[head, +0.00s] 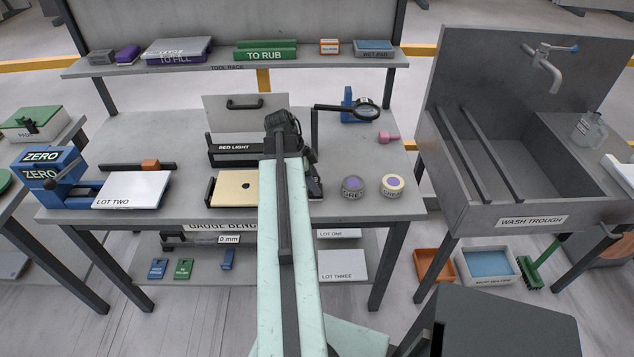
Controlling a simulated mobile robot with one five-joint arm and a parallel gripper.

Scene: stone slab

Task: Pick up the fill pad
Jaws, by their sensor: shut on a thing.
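A small purple block (127,54), which may be the fill pad, lies on the tool rack at the upper left. I cannot read a label on it. It sits between a grey block and a tray marked TO FILL (178,51). My gripper (285,132) is at the far end of my pale green arm, over the middle of the bench and well apart from the purple block. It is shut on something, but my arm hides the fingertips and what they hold.
The bench (390,205) holds a framed tan plate (238,188), a white LOT TWO slab (132,190), two round jars (353,187) and a magnifier (362,110). The rack also bears a green TO RUB tray (265,51). The wash trough (530,220) stands at the right.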

